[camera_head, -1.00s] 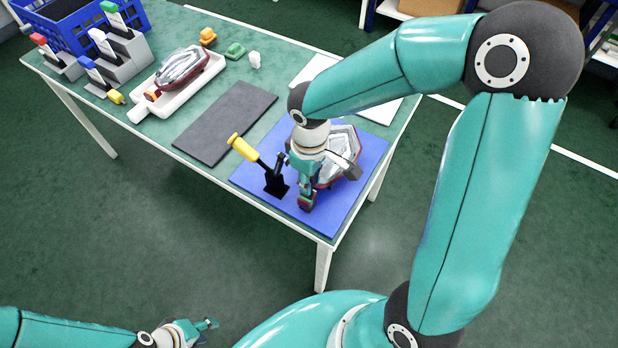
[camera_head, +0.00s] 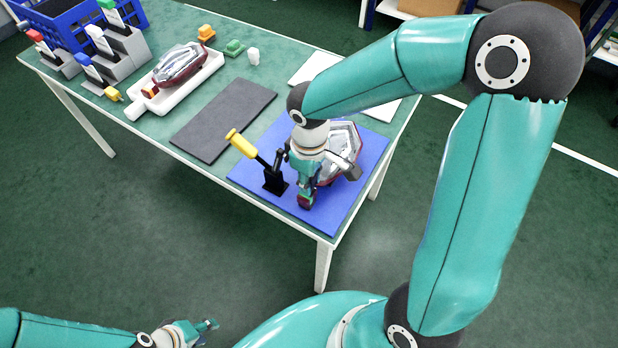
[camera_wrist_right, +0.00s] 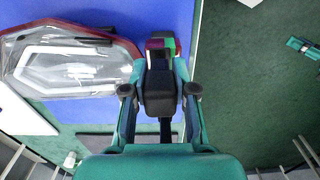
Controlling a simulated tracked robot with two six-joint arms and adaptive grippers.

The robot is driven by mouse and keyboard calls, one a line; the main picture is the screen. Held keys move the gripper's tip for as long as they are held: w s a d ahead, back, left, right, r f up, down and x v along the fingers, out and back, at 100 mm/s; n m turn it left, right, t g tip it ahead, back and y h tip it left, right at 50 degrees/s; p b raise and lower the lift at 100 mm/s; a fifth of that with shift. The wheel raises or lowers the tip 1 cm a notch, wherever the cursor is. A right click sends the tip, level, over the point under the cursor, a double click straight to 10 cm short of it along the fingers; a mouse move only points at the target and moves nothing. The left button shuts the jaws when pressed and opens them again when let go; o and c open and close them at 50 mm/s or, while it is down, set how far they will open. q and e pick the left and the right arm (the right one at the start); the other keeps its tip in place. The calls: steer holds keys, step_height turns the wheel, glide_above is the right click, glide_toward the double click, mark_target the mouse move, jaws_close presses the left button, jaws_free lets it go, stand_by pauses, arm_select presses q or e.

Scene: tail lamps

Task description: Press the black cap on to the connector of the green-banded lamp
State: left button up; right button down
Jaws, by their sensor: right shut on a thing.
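The lamp (camera_head: 345,140), clear-faced with a dark red rim, lies on the blue mat (camera_head: 250,180). It also shows at the left of the right wrist view (camera_wrist_right: 70,62). A green band (camera_wrist_right: 168,43) shows on its connector end, just beyond my fingers. My right gripper (camera_wrist_right: 160,98) is shut on the black cap (camera_wrist_right: 159,88), close against the connector end. Whether the cap is seated on it is hidden. In the head view my right gripper (camera_head: 305,185) is low over the mat beside the lamp. My left gripper (camera_head: 206,326) is off the table, its jaw opening unclear.
A black clamp with a yellow handle (camera_head: 241,144) stands left of my right gripper. A grey mat (camera_head: 222,120) is bare. A second lamp (camera_head: 180,63) lies on a white tray (camera_head: 136,113). A blue crate (camera_head: 63,32), card holders and small coloured pieces fill the far left.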

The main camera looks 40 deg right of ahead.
steer(key=shift+f+b, duration=0.55)
steer(key=shift+f, duration=0.15)
steer(key=c, duration=0.8)
jaws_free()
steer(key=shift+c, duration=0.2)
steer(key=shift+r, duration=0.55)
step_height(320, 180, up, 11)
steer(key=shift+f, duration=0.1)
